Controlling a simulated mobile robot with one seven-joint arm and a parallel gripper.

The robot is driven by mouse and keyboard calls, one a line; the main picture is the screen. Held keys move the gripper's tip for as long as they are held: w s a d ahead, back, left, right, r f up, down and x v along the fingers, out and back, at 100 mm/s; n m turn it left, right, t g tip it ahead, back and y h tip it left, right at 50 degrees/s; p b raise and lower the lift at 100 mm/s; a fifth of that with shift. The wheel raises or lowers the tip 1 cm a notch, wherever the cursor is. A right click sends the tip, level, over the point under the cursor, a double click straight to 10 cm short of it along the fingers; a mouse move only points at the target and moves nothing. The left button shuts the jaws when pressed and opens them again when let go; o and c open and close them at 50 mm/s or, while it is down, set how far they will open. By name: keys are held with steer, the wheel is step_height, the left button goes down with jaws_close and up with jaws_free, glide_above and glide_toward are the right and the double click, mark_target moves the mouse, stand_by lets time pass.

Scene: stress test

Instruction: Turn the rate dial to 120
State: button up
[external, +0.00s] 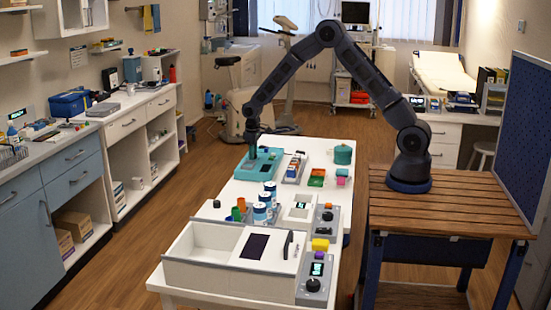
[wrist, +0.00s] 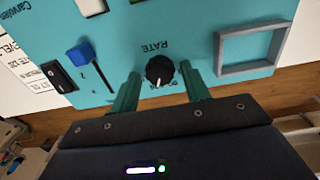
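The rate dial (wrist: 159,70) is a black knob with a white pointer line, under the word RATE on a teal panel (wrist: 120,40) in the wrist view. The panel's teal device (external: 250,167) stands on the white table in the external view, where the dial itself is too small to make out. My gripper (wrist: 160,82) has its two teal fingers apart, one on each side of the dial. The fingertips look close to the dial, but I cannot tell whether they touch it. The scale numbers around the dial are not readable.
A blue-capped lever (wrist: 80,53), a black rocker switch (wrist: 57,76) and a grey square frame (wrist: 250,48) sit on the same panel. On the white table, blue-and-white jars (external: 262,212) and a white box with a dark window (external: 255,246) stand nearer the camera.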

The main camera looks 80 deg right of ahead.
stand_by(0.3)
step_height(320, 180, up, 11)
stand_by(0.5)
steer(key=shift+s, duration=0.1)
steer(key=s+a+r+t, duration=0.1)
steer(key=s+a+r, duration=0.4)
steer(key=s+r, duration=0.55)
steer(key=s+a+r+t, duration=0.1)
steer(key=s+a+r, duration=0.3)
steer(key=s+r, duration=0.65)
steer(key=s+a+r+t, duration=0.1)
steer(key=s+a, duration=0.1)
steer(key=s, duration=1.1)
steer(key=s+a+r+t, duration=0.1)
steer(key=s+a, duration=0.2)
steer(key=s, duration=1)
steer(key=shift+s+r+t, duration=0.2)
steer(key=shift+t, duration=0.1)
